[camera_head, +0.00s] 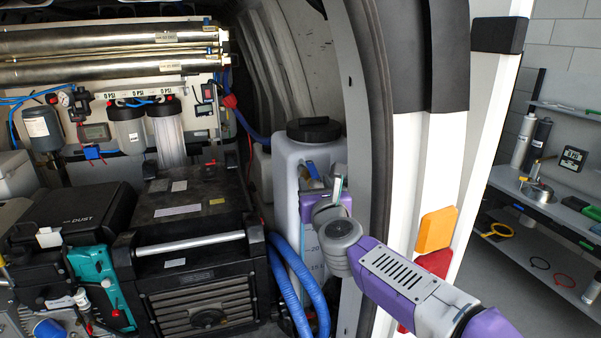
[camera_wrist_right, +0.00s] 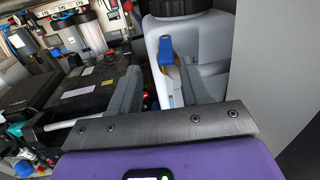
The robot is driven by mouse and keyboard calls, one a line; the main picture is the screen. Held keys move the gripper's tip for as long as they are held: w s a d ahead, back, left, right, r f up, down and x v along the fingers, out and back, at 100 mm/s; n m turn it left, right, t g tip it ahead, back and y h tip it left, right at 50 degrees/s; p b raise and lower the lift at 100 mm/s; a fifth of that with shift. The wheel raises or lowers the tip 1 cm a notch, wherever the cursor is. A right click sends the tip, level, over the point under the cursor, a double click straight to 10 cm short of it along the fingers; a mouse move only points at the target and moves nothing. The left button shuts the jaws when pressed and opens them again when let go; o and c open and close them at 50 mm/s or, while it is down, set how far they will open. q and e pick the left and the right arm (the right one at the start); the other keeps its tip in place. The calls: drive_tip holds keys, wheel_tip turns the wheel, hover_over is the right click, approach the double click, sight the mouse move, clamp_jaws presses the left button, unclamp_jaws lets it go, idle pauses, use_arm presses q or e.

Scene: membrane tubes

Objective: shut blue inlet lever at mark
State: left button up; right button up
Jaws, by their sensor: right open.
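The blue inlet lever (camera_head: 312,170) is on the front of a white tank (camera_head: 289,160) with a black cap. In the right wrist view the lever (camera_wrist_right: 166,50) stands nearly upright against the white tank (camera_wrist_right: 212,45). My right gripper (camera_head: 326,186) is in front of the tank, close to the lever. In the right wrist view its two grey fingers (camera_wrist_right: 158,72) are apart, with the lever showing between and just beyond their tips. I cannot tell whether a finger touches it. The lever's lower end and the mark are not clearly visible. My left gripper is not in view.
Blue hoses (camera_head: 293,275) run down in front of the tank. A black case with a silver handle (camera_head: 190,243) stands left of it. The van's door frame (camera_head: 378,130) is close on the right. Shelves (camera_head: 545,215) stand outside.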

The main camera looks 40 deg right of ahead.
sight(310, 164)
drive_tip(key=shift+d, duration=0.4)
drive_tip(key=shift+w+d+r+m+h, duration=0.1)
drive_tip(key=shift+w+d+m+h, duration=0.05)
drive_tip(key=shift+w+m+h, duration=0.15)
drive_tip(key=p+x, duration=0.1)
drive_tip(key=x, duration=0.6)
clamp_jaws()
